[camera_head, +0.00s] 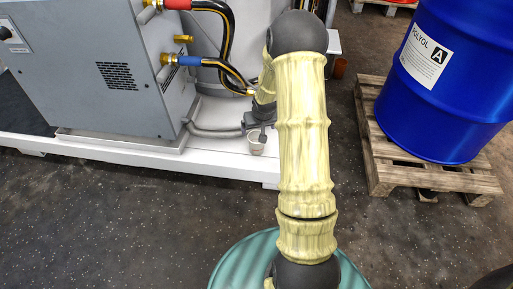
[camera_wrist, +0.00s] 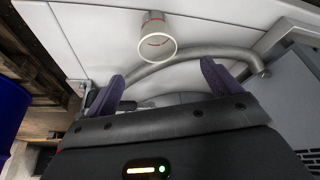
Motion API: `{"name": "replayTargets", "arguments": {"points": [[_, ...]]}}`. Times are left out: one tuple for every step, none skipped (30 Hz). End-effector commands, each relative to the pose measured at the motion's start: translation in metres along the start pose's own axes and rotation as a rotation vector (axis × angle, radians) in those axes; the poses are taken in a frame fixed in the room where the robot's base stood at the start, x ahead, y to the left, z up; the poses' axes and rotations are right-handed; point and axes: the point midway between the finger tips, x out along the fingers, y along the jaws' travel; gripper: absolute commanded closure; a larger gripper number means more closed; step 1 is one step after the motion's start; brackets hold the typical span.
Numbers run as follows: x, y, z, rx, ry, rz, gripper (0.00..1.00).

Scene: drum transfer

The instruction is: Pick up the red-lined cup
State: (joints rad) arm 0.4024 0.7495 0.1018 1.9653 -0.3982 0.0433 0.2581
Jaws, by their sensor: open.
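The red-lined cup (camera_wrist: 157,39) is small and whitish, with a thin red line around it. It stands on a white platform, ahead of my fingertips in the wrist view, near the middle between them. In the head view the cup (camera_head: 257,143) shows just below my gripper (camera_head: 258,122), near the platform's front edge. In the wrist view my gripper (camera_wrist: 162,84) has its two dark purple fingers wide apart with nothing between them. My arm hides part of the area to the right of the cup in the head view.
A grey machine cabinet (camera_head: 105,75) with hoses stands left on the white platform (camera_head: 215,165). A blue drum (camera_head: 445,90) sits on a wooden pallet (camera_head: 430,178) at right. A green drum top (camera_head: 235,265) lies below my arm.

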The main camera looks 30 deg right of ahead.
Motion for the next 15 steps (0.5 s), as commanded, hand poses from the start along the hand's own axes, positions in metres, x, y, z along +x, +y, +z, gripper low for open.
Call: {"name": "replayTargets", "arguments": {"points": [[0.015, -0.001, 0.003, -0.002, -0.001, 0.000, 0.10], [0.020, -0.001, 0.002, -0.003, 0.000, -0.001, 0.10], [0.027, -0.001, 0.002, -0.003, 0.000, -0.001, 0.10], [0.032, -0.001, 0.002, -0.003, -0.001, -0.001, 0.10], [0.037, -0.001, 0.002, -0.003, 0.000, -0.001, 0.10], [0.043, -0.001, 0.002, -0.002, 0.000, -0.001, 0.10], [0.048, -0.001, 0.002, -0.002, 0.000, -0.001, 0.10], [0.053, -0.001, 0.002, -0.002, 0.000, -0.001, 0.10], [0.060, -0.001, 0.002, -0.001, 0.000, -0.001, 0.10], [0.065, -0.001, 0.002, -0.002, 0.000, -0.001, 0.10], [0.069, -0.001, 0.002, -0.002, 0.000, -0.001, 0.10], [0.073, -0.001, 0.002, -0.003, 0.000, -0.001, 0.10], [0.076, -0.001, 0.001, -0.003, 0.000, 0.000, 0.10], [0.079, -0.001, 0.001, -0.003, 0.000, 0.000, 0.10], [0.081, -0.001, 0.001, -0.003, 0.000, 0.000, 0.10]]}}
